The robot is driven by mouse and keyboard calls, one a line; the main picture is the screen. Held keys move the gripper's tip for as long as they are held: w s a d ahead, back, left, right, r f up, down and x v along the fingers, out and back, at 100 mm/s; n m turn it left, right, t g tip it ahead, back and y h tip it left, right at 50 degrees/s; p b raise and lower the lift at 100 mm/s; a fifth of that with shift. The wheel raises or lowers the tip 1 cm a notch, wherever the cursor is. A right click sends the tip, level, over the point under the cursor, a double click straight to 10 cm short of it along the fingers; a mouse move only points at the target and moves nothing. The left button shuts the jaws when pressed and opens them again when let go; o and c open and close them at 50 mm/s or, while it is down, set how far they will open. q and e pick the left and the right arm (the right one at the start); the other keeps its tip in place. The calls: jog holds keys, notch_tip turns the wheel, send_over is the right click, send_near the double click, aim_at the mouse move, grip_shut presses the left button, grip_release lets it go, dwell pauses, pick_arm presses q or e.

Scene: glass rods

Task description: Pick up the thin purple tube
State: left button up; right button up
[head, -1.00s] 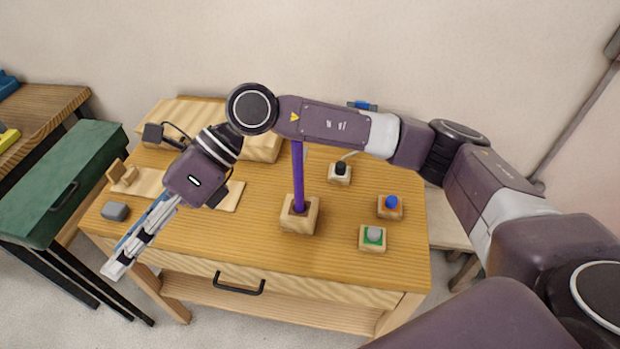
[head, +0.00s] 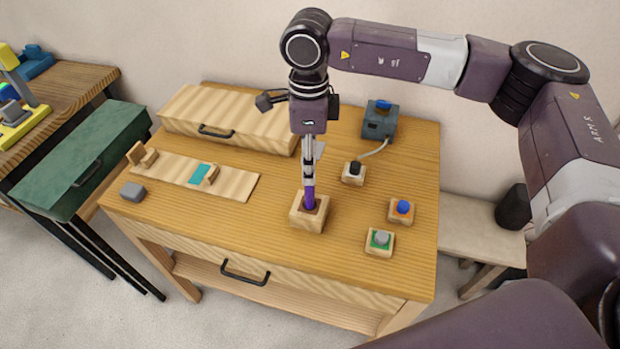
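The thin purple tube (head: 309,196) stands upright in a square wooden holder block (head: 307,220) on the table. Only its lower part shows; the upper part is hidden by my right gripper. My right gripper (head: 308,180) points straight down over the block, its fingers in line with the tube. The fingers are seen nearly edge-on, so I cannot tell whether they are closed on the tube or are beside it. My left gripper is not in view.
Blocks with a blue button (head: 403,207), a grey button (head: 381,239) and a black knob (head: 355,168) stand right of the holder. A dark device (head: 379,121) is behind. A wooden box (head: 228,115) and a slotted board (head: 190,176) lie left. The table front is clear.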

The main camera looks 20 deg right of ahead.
jog(key=shift+a+f+p, duration=0.1)
jog(key=shift+f+p, duration=0.5)
jog(key=shift+f, duration=1.2)
grip_shut()
